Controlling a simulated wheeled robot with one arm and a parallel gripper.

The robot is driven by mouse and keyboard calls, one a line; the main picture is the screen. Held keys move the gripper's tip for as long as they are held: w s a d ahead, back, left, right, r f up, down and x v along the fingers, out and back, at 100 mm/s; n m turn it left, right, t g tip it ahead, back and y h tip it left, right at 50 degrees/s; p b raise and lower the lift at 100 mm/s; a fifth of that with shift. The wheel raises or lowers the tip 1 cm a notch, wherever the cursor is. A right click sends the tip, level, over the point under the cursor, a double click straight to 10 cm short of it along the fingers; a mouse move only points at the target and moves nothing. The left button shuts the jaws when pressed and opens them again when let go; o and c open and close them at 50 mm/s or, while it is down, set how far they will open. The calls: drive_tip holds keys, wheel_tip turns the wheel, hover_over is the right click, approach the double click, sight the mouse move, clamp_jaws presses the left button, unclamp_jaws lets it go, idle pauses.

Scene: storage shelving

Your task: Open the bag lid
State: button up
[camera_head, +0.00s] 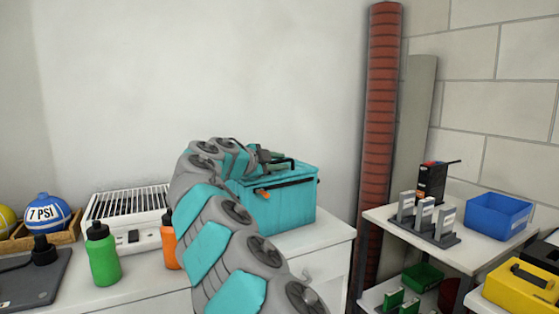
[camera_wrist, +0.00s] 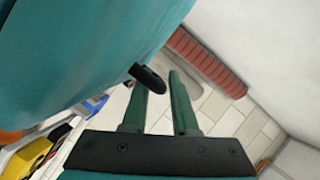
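The teal bag (camera_head: 285,203) stands on the white cabinet top, its lid down. It has an orange latch (camera_head: 262,194) on the front and a black handle (camera_head: 289,162) on the lid. My gripper (camera_head: 277,158) is at the top of the bag, close to the handle; my arm hides the bag's left part. In the wrist view, the bag (camera_wrist: 75,50) fills the upper left. My gripper (camera_wrist: 160,82) shows two green fingers apart with a gap between them. A black rounded end of the handle (camera_wrist: 148,77) shows by the left fingertip; contact is unclear.
Green (camera_head: 102,255) and orange (camera_head: 169,240) bottles and a white vented appliance (camera_head: 128,217) stand left of my arm. A red column (camera_head: 380,130) rises behind the cabinet's right end. Shelving at right holds a blue bin (camera_head: 498,215) and a yellow case (camera_head: 524,287).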

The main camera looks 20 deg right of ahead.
drive_tip(key=shift+d, duration=0.1)
clamp_jaws()
idle(1.4)
